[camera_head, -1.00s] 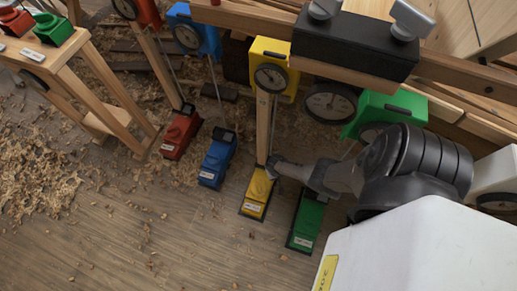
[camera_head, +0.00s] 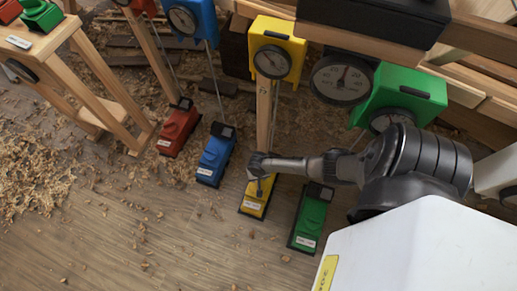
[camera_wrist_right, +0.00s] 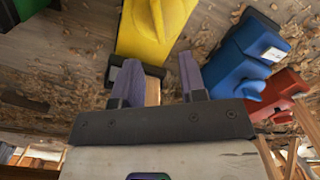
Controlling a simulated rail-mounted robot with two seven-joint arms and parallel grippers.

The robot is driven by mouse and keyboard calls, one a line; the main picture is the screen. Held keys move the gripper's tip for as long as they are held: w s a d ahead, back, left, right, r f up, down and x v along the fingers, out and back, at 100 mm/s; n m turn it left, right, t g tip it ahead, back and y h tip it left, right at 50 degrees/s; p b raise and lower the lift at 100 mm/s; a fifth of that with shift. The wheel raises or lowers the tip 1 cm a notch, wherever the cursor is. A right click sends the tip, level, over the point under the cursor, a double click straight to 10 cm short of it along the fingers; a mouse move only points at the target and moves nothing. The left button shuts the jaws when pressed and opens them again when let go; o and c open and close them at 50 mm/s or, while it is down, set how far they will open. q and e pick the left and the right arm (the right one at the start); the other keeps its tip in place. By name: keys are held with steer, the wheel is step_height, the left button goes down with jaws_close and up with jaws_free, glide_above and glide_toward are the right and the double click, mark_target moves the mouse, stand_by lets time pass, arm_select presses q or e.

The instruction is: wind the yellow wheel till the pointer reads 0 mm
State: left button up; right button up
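The yellow floor unit (camera_head: 252,204) stands below a wooden post, and my right gripper (camera_head: 261,182) is over its upper end. In the wrist view the gripper (camera_wrist_right: 160,82) has its two fingers apart, pointing at the yellow unit (camera_wrist_right: 148,38). A wooden piece shows between the fingers, but I cannot tell whether they touch it. A yellow box (camera_head: 288,32) at the post's top carries a round black-rimmed dial (camera_head: 272,62). I cannot make out a separate yellow wheel. A large dial (camera_head: 342,80) has a red pointer near the top; its reading is too small. My left gripper is out of view.
Green (camera_head: 309,216), blue (camera_head: 214,158) and red (camera_head: 179,128) floor units stand close beside the yellow one. A green box (camera_head: 405,92) hangs near my right arm. A wooden stand (camera_head: 100,75) is at left. The floor in front is clear apart from shavings.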

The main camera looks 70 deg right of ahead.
step_height(320, 180, down, 10)
steer(key=b, duration=0.6)
steer(key=shift+r, duration=0.2)
steer(key=shift+d+f+b, duration=0.1)
steer(key=shift+f+b, duration=0.1)
steer(key=shift+b, duration=0.1)
jaws_close()
